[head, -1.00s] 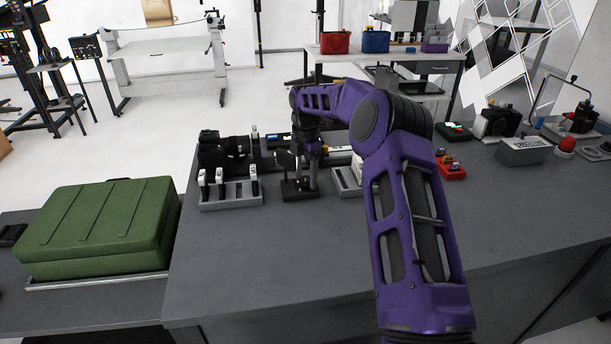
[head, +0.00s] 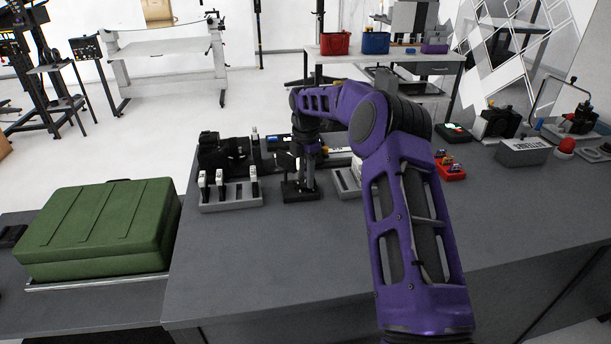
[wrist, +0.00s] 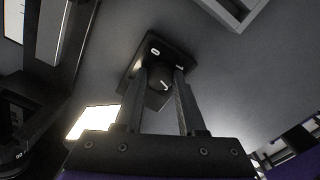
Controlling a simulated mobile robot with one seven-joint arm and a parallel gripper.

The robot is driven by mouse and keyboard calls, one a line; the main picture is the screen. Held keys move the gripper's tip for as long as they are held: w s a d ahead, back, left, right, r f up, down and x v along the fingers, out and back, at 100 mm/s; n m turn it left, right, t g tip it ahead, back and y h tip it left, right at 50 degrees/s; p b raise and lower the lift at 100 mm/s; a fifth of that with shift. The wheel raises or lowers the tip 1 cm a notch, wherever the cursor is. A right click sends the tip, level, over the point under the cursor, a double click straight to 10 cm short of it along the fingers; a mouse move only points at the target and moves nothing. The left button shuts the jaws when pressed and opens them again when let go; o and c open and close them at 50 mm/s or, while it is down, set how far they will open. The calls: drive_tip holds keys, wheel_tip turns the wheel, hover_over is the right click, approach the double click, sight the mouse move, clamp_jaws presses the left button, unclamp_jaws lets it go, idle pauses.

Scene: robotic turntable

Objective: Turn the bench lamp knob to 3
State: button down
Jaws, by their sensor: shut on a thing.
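The lamp knob (wrist: 160,76) is a dark knob on a small black square base (wrist: 143,55), seen close up in the wrist view. A white "0" and a second, unreadable white mark show on the base. A short pale line shows on the knob. My gripper (wrist: 160,74) is shut on the knob, one finger on each side. In the head view, my gripper (head: 301,182) points down over the black base (head: 300,194) on the bench; the knob is hidden there.
A grey rack (head: 231,195) with several white-topped items stands just left of the base, and another grey holder (head: 346,183) is close on its right. A green case (head: 98,226) lies farther left. The bench front is clear.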

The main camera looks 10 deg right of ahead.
drive_tip(key=shift+r, duration=0.1)
drive_tip(key=m+p, duration=0.1)
drive_tip(key=m, duration=0.2)
drive_tip(key=shift+p, duration=0.35)
drive_tip(key=m+p, duration=0.1)
drive_tip(key=m, duration=0.4)
drive_tip(key=shift+m, duration=0.4)
drive_tip(key=m, duration=0.4)
drive_tip(key=shift+p, duration=0.4)
drive_tip(key=shift+m, duration=2)
drive_tip(key=c, duration=0.5)
unclamp_jaws()
